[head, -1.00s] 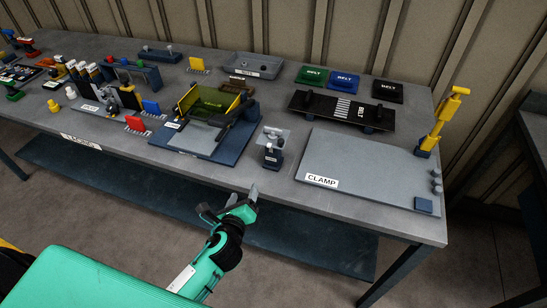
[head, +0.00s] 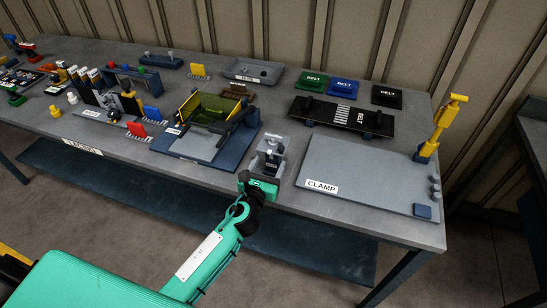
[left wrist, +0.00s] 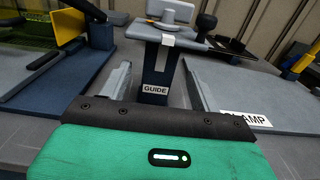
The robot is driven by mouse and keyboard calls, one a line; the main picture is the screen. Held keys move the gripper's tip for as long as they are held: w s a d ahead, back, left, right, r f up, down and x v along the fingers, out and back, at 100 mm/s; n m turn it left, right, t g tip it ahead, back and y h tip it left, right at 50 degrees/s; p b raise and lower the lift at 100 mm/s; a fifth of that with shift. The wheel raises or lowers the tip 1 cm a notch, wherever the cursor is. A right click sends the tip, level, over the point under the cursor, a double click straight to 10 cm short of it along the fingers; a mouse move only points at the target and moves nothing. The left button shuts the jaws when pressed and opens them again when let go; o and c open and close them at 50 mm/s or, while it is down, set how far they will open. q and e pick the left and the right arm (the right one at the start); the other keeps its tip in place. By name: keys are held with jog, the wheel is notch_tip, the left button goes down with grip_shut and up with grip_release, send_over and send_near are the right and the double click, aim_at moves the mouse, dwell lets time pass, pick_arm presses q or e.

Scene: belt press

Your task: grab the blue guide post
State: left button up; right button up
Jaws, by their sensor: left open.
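The blue guide post (head: 272,153) stands upright near the table's front edge, between the belt press and the clamp plate. In the left wrist view, the dark blue post (left wrist: 158,66) carries a white "GUIDE" label and a grey top with a round knob. My left gripper (head: 266,170) is open at the front of the post. In the left wrist view its two fingers (left wrist: 158,92) point forward, one on each side of the post's lower part. I cannot tell whether either finger touches it. My right gripper is not in view.
The press (head: 208,128) with its yellow-framed guard stands left of the post. The grey clamp plate (head: 365,172) lies close on the right. A dark belt track (head: 342,115) lies behind. Green, blue and black belt boxes (head: 343,88) stand at the back.

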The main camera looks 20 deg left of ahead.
pick_arm(q)
jog(key=w, duration=0.4)
jog(key=shift+w+p, duration=0.1)
jog(key=shift+p, duration=0.3)
jog(key=shift+w, duration=0.55)
jog(key=c, duration=1.3)
grip_shut()
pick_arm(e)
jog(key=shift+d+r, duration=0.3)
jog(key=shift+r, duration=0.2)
pick_arm(q)
jog(key=shift+r, duration=0.15)
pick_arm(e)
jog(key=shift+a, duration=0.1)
pick_arm(q)
jog(key=shift+r+p, duration=0.4)
jog(key=shift+r, duration=0.2)
notch_tip(320, 180, up, 8)
jog(key=shift+f+p, duration=0.2)
jog(key=shift+p, duration=1)
notch_tip(320, 180, up, 11)
send_over(271, 158)
jog(key=w, duration=0.2)
jog(key=shift+w+d, duration=0.1)
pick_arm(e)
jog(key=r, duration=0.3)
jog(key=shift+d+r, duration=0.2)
